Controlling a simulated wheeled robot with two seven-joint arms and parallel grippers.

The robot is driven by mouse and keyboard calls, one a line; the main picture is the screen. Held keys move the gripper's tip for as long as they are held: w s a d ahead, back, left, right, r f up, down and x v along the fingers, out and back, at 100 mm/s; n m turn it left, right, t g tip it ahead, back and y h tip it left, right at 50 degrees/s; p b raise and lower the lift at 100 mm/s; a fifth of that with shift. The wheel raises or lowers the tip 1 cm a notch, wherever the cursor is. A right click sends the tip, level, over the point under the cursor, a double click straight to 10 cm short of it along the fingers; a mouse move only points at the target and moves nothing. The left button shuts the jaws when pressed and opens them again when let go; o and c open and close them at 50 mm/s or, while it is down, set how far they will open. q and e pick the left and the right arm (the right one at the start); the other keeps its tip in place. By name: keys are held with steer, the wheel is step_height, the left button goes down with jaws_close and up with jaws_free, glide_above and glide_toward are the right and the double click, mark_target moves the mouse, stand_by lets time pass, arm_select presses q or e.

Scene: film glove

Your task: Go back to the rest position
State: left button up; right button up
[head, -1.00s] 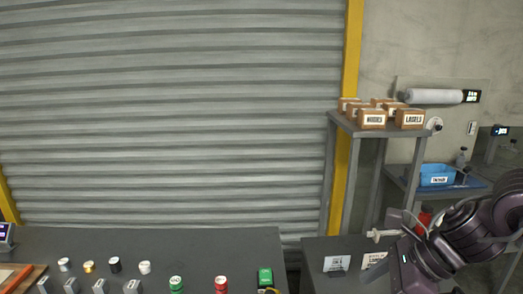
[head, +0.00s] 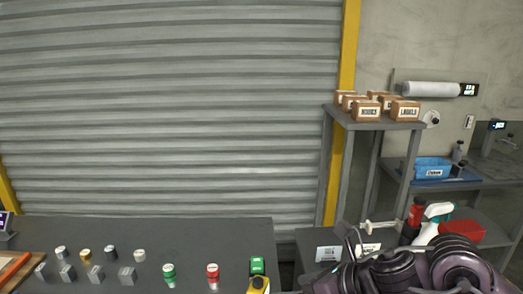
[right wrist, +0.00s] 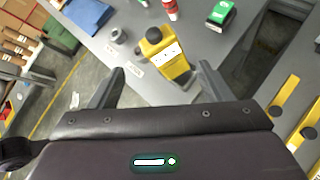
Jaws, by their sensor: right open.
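My right arm (head: 400,272) reaches in from the lower right in the head view, folded low in front of the small right-hand table. Its gripper is not clearly visible there. In the right wrist view my right gripper (right wrist: 162,68) has its two fingers spread apart, with nothing held between them. A yellow device (right wrist: 168,55) with a black knob stands on the grey table beyond the fingers. My left gripper is in neither view.
The grey bench (head: 150,232) holds several spools, metal blocks, a green-capped item (head: 169,271) and a red-capped one (head: 213,272). A shelf (head: 385,125) with labelled boxes stands at right. A spray bottle (head: 436,220) is behind my arm. Open floor shows in the wrist view.

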mark_target(258, 280)
steer(key=a+m+t, duration=0.1)
steer(key=m, duration=0.1)
steer(key=a+m+t, duration=0.1)
steer(key=a+m, duration=0.2)
steer(key=m, duration=0.2)
steer(key=shift+w+a+f+t+y, duration=0.15)
steer(key=shift+w+f+t+y, duration=0.15)
steer(key=shift+t+y, duration=0.1)
steer(key=m, duration=0.2)
steer(key=m+t, duration=0.1)
steer(key=m, duration=0.2)
steer(key=shift+w+f+h, duration=0.15)
steer(key=shift+f+h, duration=0.05)
steer(key=shift+h, duration=0.2)
steer(key=s+d+f+m+h, duration=0.4)
steer(key=d+f+m+h, duration=0.45)
steer(key=m, duration=1.05)
steer(key=s+d+f+m+g, duration=0.6)
steer(key=s+d+f+m, duration=0.3)
steer(key=s, duration=0.3)
step_height(258, 280, down, 27)
steer(key=s+m+g, duration=0.1)
steer(key=s+d+f+g, duration=0.1)
steer(key=s+d+f, duration=0.1)
steer(key=s+f, duration=1.8)
steer(key=shift+s+d+f+h, duration=0.25)
steer(key=shift+d+f+h, duration=0.1)
steer(key=shift+d+f, duration=0.1)
steer(key=shift+o, duration=0.4)
